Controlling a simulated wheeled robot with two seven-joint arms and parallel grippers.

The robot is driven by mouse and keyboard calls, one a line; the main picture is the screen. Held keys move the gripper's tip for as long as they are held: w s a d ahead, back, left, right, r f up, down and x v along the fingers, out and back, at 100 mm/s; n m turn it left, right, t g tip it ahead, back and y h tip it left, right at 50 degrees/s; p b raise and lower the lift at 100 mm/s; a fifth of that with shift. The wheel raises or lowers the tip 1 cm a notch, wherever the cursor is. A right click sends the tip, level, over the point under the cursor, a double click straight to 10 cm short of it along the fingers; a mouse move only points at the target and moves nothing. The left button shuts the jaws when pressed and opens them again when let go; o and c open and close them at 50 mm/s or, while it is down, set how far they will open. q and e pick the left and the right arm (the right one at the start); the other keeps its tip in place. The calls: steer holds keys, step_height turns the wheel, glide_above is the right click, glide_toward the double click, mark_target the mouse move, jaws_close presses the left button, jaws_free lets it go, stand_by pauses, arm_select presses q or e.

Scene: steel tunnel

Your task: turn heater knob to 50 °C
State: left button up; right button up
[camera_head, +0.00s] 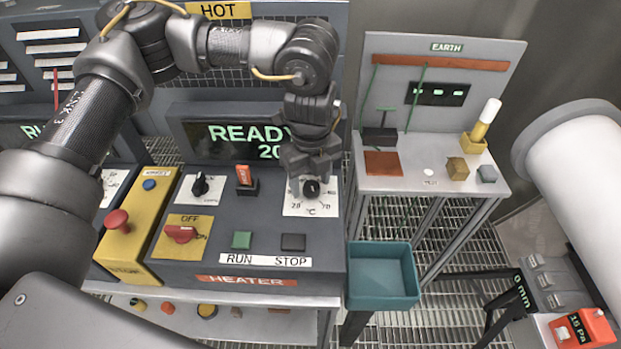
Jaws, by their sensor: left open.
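The heater console (222,267) is a dark grey box with a HEATER label on its front. Its temperature knob (311,189) is a round black knob on a white dial plate (298,208) marked 20, 70 and °C. My left gripper (310,178) reaches down from above and is open at the knob, its fingers beside or just above it. I cannot tell whether they touch it. The knob's pointer is partly hidden and too small to read. The display (222,136) shows READY and a number starting with 20, partly covered by my arm. My right gripper is not in view.
The console also has a black knob (200,185), an orange-topped switch (244,177), a red OFF/ON switch (180,233), a green RUN button (241,240) and a black STOP button (293,242). A red stop button (117,220) stands left. A teal bin (382,293) and EARTH bench (400,182) stand right.

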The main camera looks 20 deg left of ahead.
mark_target(310, 185)
arm_select(q)
step_height(310, 185, up, 11)
steer(key=b, duration=0.2)
steer(key=shift+b, duration=0.3)
steer(key=shift+a+f, duration=0.1)
steer(key=shift+f, duration=0.05)
